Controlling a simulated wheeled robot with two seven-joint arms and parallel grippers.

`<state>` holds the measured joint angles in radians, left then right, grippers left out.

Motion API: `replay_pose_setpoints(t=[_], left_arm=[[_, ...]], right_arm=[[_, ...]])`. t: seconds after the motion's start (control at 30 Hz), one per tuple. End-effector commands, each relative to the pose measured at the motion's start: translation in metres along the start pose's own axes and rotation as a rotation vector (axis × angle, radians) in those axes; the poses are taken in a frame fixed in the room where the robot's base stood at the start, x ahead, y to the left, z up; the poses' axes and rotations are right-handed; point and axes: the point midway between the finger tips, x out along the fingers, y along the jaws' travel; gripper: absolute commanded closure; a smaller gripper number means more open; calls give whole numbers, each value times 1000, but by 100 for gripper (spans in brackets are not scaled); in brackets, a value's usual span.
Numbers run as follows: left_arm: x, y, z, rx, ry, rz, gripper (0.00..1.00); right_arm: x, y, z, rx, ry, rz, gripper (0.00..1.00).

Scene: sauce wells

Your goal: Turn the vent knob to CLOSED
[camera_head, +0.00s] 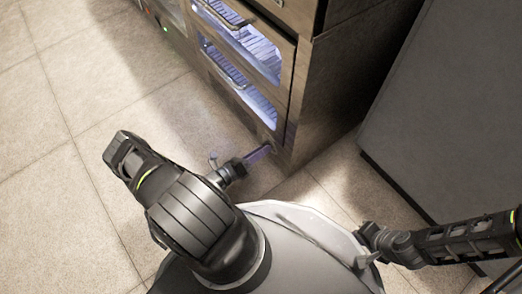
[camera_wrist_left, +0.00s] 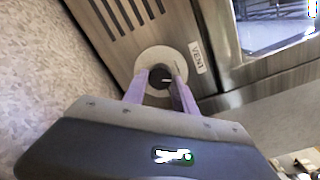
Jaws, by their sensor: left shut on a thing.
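The vent knob (camera_wrist_left: 160,77) is a dark round knob on a pale round plate (camera_wrist_left: 148,60), beside a label reading VENT (camera_wrist_left: 196,55) in the left wrist view. A small light mark shows on the knob, but I cannot tell which setting it points to. My left gripper (camera_wrist_left: 160,88) has its two purple fingers shut on the knob, one on each side. In the head view the left gripper (camera_head: 261,153) reaches the low front corner of the steel oven, and the knob is hidden there. My right arm comes in at the lower right; its fingers cannot be made out.
The oven (camera_head: 325,85) has lit glass doors with bar handles. Slots (camera_wrist_left: 125,12) run beside the knob plate. A grey cabinet (camera_head: 440,100) stands to the right, with a narrow floor gap between. The tiled floor (camera_head: 60,150) at left is clear.

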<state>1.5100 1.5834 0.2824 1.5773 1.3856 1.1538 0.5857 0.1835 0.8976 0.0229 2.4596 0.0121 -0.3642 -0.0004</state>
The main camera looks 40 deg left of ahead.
Motion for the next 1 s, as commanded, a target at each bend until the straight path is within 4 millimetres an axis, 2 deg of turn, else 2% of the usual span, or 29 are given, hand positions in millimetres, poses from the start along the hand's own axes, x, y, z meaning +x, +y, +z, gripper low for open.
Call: replay_pose_setpoints(t=[0.3, 0.5, 1.0], left_arm=[[0, 0, 0, -282, 16, 0, 100], [0, 0, 1, -407, 22, -2, 100], [0, 0, 1, -497, 26, -3, 100]], right_arm=[[0, 0, 0, 0, 0, 0, 100], [0, 0, 0, 0, 0, 0, 100], [0, 0, 0, 0, 0, 0, 100]])
